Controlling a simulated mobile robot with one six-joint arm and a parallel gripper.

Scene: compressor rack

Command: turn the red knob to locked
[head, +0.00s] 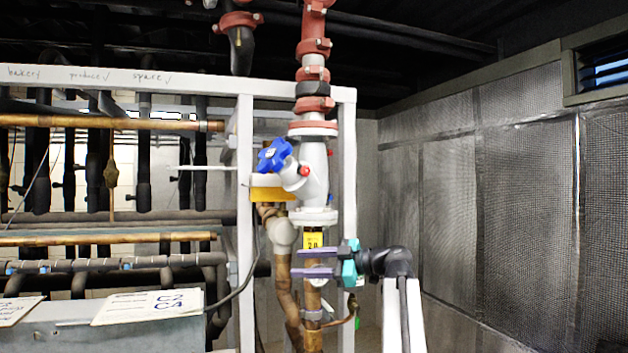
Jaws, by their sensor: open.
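A small red knob (304,171) sits on the front of the white valve body (316,178), just right of and below a blue handwheel (273,155). It is too small to read its position or any marking. My gripper (301,262) has two purple fingers pointing left, one above the other, with a gap between them. It is open, below the valve and the yellow tag (313,241), and clearly apart from the red knob. The fingers overlap the copper pipe (312,298) in the picture; I cannot tell whether they touch it.
A white frame post (245,220) stands left of the valve, and red-coupled pipe (314,45) rises above it. Copper and dark pipes fill the rack at left. A sign (150,306) lies on a grey duct. A mesh wall (520,200) is at right, with free room before it.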

